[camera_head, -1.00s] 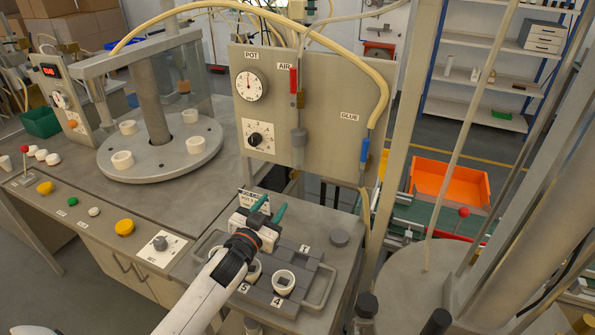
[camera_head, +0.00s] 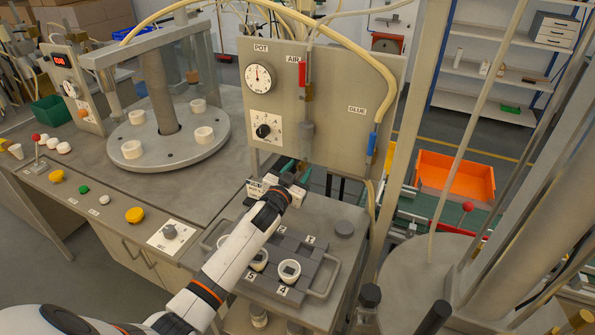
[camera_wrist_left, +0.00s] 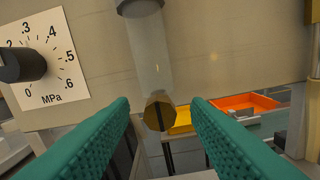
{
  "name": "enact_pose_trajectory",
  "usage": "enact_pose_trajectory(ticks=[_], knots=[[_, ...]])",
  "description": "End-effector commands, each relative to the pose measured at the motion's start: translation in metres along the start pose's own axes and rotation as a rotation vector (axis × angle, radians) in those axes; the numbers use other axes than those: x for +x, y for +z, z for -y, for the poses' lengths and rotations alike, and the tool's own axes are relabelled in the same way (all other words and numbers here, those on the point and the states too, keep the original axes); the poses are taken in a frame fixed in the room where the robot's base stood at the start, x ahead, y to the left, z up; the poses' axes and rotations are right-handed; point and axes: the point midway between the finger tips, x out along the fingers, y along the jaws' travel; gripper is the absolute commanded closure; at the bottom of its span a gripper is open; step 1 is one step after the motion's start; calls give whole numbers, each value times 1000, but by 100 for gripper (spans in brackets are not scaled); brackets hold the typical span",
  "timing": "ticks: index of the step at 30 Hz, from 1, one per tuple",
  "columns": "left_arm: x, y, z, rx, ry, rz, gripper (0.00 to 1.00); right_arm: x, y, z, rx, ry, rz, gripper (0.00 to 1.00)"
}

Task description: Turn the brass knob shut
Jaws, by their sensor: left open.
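The brass knob (camera_wrist_left: 159,112) is a small faceted piece at the bottom end of a clear bowl (camera_wrist_left: 148,50) on the grey panel. In the left wrist view it appears between my two green fingers, beyond their tips and touching neither. In the head view the bowl (camera_head: 306,138) hangs under the AIR label; the knob cannot be made out there. My left gripper (camera_head: 290,182) is just below the panel, open and empty, pointing toward it. Its green fingers (camera_wrist_left: 160,104) show clearly only in the left wrist view. My right gripper is not in view.
The panel (camera_head: 340,130) carries a POT gauge (camera_head: 259,78), a black dial (camera_head: 263,131) and a blue-ended GLUE hose (camera_head: 373,143). Below my arm lies a grey tray (camera_head: 322,288) with white cups. An orange bin (camera_head: 455,176) stands behind, right.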

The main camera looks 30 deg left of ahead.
Motion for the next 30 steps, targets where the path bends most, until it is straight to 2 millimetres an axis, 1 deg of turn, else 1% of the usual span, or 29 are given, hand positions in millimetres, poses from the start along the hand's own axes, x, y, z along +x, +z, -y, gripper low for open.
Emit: enact_pose_trajectory(ticks=[3,4,9,12,17,22,26,30], knots=[[0,0,0,0,0,0,57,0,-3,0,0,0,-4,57],[0,0,0,0,0,0,58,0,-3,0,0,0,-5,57],[0,0,0,0,0,-1,86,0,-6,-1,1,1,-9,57],[0,0,0,0,0,-1,100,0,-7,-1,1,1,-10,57],[0,0,0,8,0,-1,100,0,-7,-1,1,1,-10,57],[-1,-1,0,52,0,-1,100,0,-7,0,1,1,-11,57],[-1,-1,0,121,0,-1,100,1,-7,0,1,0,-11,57],[0,-1,0,228,0,-1,100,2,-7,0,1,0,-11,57]])
